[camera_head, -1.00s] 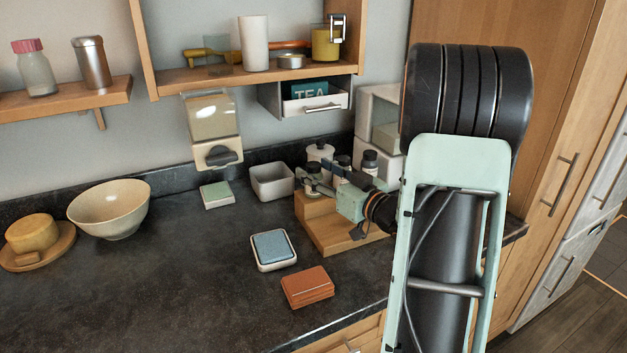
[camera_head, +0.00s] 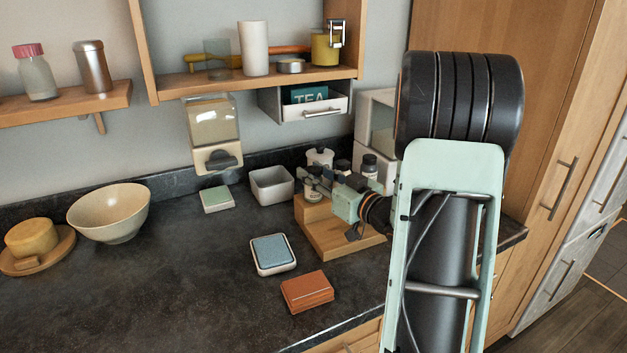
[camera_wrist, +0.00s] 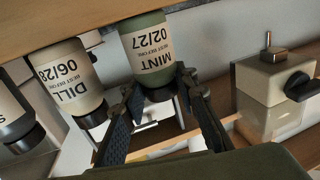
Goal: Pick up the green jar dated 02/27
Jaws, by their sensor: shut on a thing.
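The green jar (camera_wrist: 146,42) is labelled "MINT, best before 02/27" in the wrist view, where its label appears upside down. My gripper (camera_wrist: 156,88) is shut on it near its dark lid end, with one finger on each side. In the head view my gripper (camera_head: 322,182) is at the stepped wooden rack (camera_head: 325,240); the green jar cannot be told apart clearly there. A cream jar (camera_wrist: 68,78) labelled "DILL 06/28" stands beside the green jar, close to one finger.
Another pale jar (camera_wrist: 12,112) is past the dill jar. A grey bin (camera_head: 272,186) is to the left.

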